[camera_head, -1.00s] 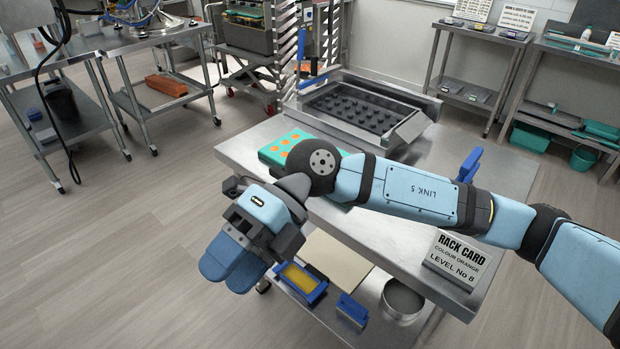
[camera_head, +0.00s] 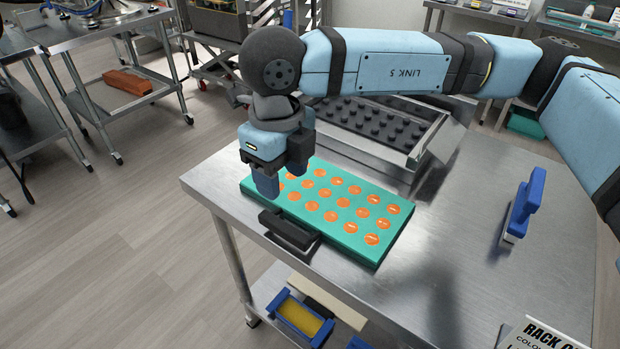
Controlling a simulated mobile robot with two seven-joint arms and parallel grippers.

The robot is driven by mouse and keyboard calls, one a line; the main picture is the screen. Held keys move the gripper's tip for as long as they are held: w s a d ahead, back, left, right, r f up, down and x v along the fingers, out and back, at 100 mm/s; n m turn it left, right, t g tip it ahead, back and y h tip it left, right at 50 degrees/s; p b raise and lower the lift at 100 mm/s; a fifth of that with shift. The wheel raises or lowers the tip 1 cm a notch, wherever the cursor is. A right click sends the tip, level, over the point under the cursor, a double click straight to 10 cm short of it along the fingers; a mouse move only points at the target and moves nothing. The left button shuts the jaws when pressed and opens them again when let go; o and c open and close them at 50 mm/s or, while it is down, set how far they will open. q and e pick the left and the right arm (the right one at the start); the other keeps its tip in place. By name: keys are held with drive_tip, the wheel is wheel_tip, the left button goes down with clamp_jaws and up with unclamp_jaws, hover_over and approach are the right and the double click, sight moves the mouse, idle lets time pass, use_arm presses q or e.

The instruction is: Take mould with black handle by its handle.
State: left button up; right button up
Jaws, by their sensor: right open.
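The mould (camera_head: 352,222) is a flat teal block with rows of round orange-filled cavities, lying on the steel table. Its black handle (camera_head: 288,230) sticks out from its near left side, at the table edge. My right gripper (camera_head: 268,184) points down just behind and above the handle, over the mould's left corner. Its blue fingers hide that corner, and I cannot tell whether they touch the mould. The handle is not between the fingers. My left gripper is not in view.
A steel tray with black studs (camera_head: 372,122) stands behind the mould. A blue-handled scraper (camera_head: 524,205) stands on the right, and a card sign (camera_head: 540,335) is at the lower right. The steel table (camera_head: 450,250) is clear between them. A yellow-and-blue item (camera_head: 302,318) is on the lower shelf.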

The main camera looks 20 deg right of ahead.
hover_over(287, 227)
drive_tip(key=f, duration=0.7)
drive_tip(key=shift+s+f+b, duration=0.3)
drive_tip(key=shift+f, duration=0.05)
drive_tip(key=shift+w+f, duration=0.15)
drive_tip(key=shift+f, duration=1.35)
drive_tip(key=shift+w+f, duration=0.15)
drive_tip(key=shift+f, duration=1.3)
drive_tip(key=shift+r, duration=0.1)
clamp_jaws()
